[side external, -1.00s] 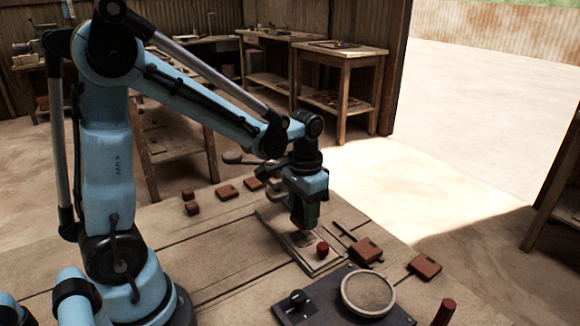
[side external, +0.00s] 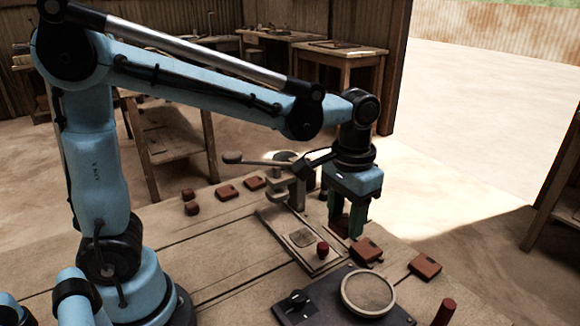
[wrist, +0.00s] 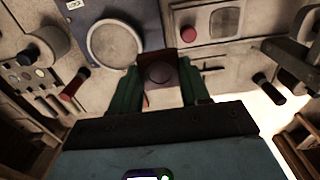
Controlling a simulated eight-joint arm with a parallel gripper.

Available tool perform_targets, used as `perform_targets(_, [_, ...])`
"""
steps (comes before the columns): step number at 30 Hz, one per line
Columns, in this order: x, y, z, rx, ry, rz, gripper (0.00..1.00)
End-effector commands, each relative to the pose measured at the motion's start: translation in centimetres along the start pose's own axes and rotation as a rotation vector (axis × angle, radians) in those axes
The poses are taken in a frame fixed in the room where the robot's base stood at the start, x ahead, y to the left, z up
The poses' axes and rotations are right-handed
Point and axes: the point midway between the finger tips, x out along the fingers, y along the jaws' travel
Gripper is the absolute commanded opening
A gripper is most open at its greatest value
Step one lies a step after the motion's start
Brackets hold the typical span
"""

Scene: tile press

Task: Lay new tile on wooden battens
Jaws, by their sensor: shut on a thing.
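My gripper (side external: 347,232) is low over the right part of the bench, with its green fingers pointing down. It is shut on a reddish-brown tile (wrist: 184,88), which shows between the fingers in the wrist view. In the side view the fingers mostly hide that tile, and I cannot tell whether it touches anything below. Another red-brown tile (side external: 367,251) lies just to the right of the fingers, and one more (side external: 426,266) lies farther right. The battens under the gripper are mostly hidden.
The press plate (side external: 322,262) with a pale recess and red knob is left of my gripper. The press with its long lever (side external: 262,161) stands behind it. A round dish (side external: 368,291) on a dark base is in front. More tiles (side external: 228,192) lie at the back left.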

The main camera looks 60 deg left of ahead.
Motion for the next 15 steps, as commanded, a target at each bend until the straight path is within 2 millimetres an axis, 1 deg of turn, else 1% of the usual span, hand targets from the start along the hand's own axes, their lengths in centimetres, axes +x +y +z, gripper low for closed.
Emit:
perform_targets(1, [0.1,0.2,-0.9,0.0,0.0,0.0,0.11])
perform_targets(3, [0.3,0.4,-1.8,0.0,0.0,0.0,0.11])
perform_targets(8, [0.7,0.5,-3.0,-0.001,0.0,0.0,0.11])
perform_targets(11, [1.4,-0.4,-3.6,-0.004,0.0,0.0,0.11])
perform_targets(15, [3.0,-2.8,-4.9,-0.007,0.0,0.0,0.11])
